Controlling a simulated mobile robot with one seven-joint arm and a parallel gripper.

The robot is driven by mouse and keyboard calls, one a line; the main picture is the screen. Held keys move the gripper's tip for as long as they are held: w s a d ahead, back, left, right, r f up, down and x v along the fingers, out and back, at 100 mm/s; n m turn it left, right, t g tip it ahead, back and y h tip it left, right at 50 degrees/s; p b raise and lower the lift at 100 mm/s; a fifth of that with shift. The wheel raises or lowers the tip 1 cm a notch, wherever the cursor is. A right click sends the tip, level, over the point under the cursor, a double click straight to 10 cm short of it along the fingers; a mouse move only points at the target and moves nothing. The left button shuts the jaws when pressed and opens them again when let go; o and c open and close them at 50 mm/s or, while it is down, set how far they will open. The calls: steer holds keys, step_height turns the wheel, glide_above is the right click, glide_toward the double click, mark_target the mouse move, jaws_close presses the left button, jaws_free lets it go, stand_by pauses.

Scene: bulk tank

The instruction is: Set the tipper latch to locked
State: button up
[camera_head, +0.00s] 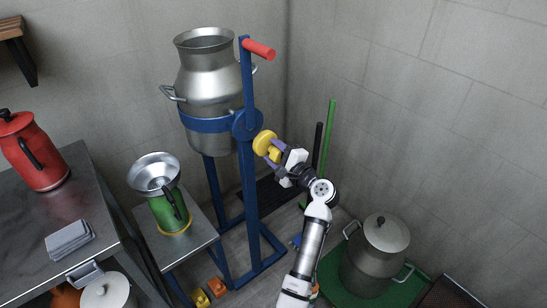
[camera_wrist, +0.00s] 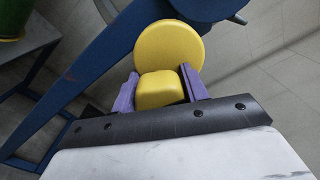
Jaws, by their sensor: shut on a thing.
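The tipper latch is a yellow round knob (camera_head: 264,143) with a yellow grip block on its face, on the right side of the blue tipper frame (camera_head: 249,178). My gripper (camera_head: 275,153) is at the knob, with its purple fingers on either side of the block. In the wrist view, the yellow disc (camera_wrist: 169,47) stands behind the block (camera_wrist: 159,90), and my gripper (camera_wrist: 158,92) is shut on the block. I see no lock marking, so the latch's setting cannot be told. A metal milk can (camera_head: 208,80) sits upright in the frame's blue band.
A red tipping handle (camera_head: 258,49) sticks out atop the frame. A green jug with a funnel (camera_head: 168,207) stands on a small table to the left. A lidded pot (camera_head: 374,255) stands at lower right. Green and black poles (camera_head: 327,150) lean by the wall.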

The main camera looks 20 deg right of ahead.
steer(key=shift+f+n+b, duration=0.1)
steer(key=shift+n+b, duration=0.4)
steer(key=shift+n, duration=0.2)
steer(key=o, duration=1)
steer(key=shift+s, duration=0.1)
steer(key=b+v, duration=0.2)
steer(key=v, duration=1.1)
steer(key=shift+s, duration=0.35)
steer(key=shift+s+d, duration=0.1)
steer(key=shift+d, duration=0.05)
